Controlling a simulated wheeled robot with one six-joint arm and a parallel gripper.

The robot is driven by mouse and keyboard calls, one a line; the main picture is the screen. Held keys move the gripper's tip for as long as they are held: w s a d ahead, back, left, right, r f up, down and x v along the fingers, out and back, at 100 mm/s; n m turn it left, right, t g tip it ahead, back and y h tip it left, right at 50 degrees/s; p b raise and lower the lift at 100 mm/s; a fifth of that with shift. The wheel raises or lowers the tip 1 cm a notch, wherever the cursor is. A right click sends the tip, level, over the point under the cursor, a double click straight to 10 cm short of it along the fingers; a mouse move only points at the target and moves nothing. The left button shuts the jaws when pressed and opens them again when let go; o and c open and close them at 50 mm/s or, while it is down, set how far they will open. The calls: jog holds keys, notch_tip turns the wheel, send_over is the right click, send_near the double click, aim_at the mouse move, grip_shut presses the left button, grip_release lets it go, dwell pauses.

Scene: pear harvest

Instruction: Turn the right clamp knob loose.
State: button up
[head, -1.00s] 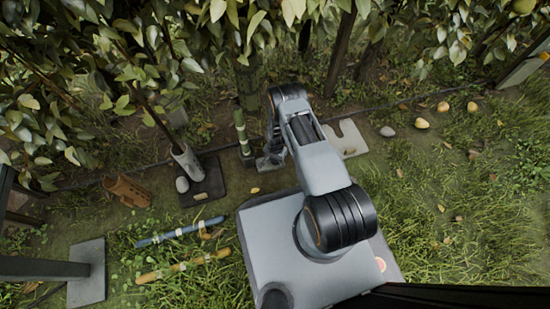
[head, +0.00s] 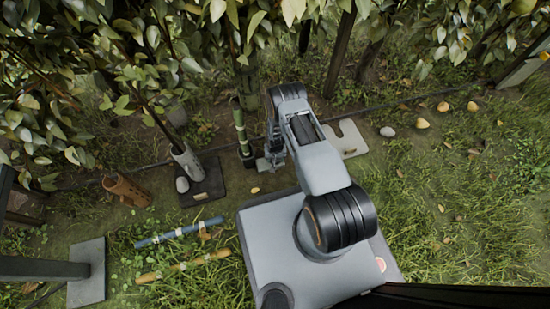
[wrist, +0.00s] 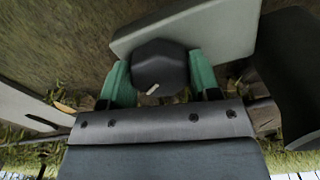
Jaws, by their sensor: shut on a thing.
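In the wrist view a dark, faceted clamp knob (wrist: 160,66) with a small pale mark sits between the two green fingers of my gripper (wrist: 160,80). The fingers touch it on both sides, and my gripper is shut on it. A pale grey clamp part (wrist: 225,32) lies right behind the knob. In the head view my gripper (head: 270,160) is low beside a green banded post (head: 241,132). The knob is too small and hidden to make out there.
A pale notched plate (head: 348,140) lies right of my arm. A dark plate (head: 208,188) with a grey tube and a stone is to the left. Several pears lie at right.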

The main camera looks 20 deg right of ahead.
jog(key=n, duration=0.5)
jog(key=shift+n, duration=0.3)
jog(key=n, duration=0.5)
jog(key=shift+n, duration=0.6)
jog(key=o, duration=0.9)
notch_tip(320, 180, up, 14)
jog(key=p, duration=0.6)
jog(key=shift+f, duration=0.1)
jog(key=shift+p, duration=0.4)
